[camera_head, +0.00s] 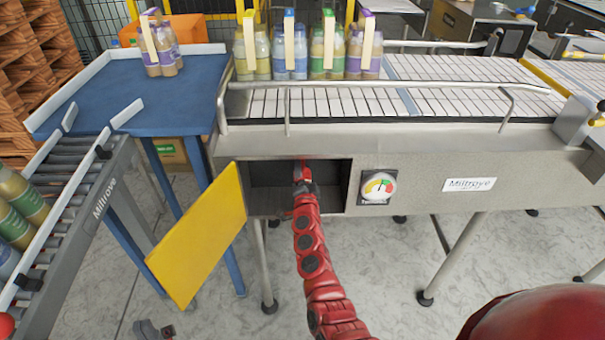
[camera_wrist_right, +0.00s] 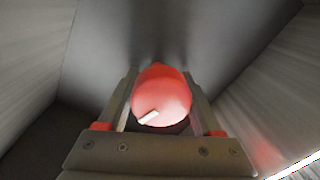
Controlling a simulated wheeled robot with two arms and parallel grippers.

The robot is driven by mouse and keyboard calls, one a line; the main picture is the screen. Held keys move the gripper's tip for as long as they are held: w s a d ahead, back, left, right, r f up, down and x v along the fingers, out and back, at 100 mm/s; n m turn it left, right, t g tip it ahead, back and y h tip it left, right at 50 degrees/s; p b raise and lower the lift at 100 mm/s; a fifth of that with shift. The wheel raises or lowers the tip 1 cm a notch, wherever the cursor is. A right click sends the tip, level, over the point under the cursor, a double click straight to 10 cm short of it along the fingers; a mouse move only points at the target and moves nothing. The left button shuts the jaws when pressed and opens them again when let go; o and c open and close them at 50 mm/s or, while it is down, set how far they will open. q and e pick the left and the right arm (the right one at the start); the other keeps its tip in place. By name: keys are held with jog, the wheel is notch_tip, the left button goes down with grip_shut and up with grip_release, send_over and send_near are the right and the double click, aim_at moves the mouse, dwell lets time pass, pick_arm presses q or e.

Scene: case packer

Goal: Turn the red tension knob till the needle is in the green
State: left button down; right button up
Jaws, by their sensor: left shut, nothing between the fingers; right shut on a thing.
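The red tension knob (camera_wrist_right: 163,92) sits between the two fingers of my right gripper (camera_wrist_right: 160,105) in the right wrist view, with a short white mark on its face pointing to the lower left. In the head view my right gripper (camera_head: 303,182) reaches into the open compartment (camera_head: 335,180) under the conveyor, shut on the knob. The round gauge (camera_head: 379,186) on the front panel has yellow, green and red areas; its needle is too small to read surely. My left gripper (camera_head: 153,331) is low at the bottom left edge, shut and empty, far from the knob.
A yellow door (camera_head: 200,238) hangs open left of the compartment. The conveyor (camera_head: 430,97) above carries bottle packs (camera_head: 327,52). A blue table (camera_head: 130,95) and a roller track (camera_head: 75,190) stand at left. The floor below the panel is mostly clear.

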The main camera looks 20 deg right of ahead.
jog(key=shift+m+b, duration=0.5)
jog(key=shift+m, duration=0.7)
jog(key=o, duration=1.4)
jog(key=shift+c, duration=0.2)
jog(key=shift+s+a+f, duration=0.15)
jog(key=shift+s+a, duration=0.05)
jog(key=shift+s, duration=0.35)
jog(key=b+v, duration=0.1)
jog(key=v, duration=1.5)
jog(key=shift+b, duration=0.3)
jog(key=shift+s+a, duration=0.1)
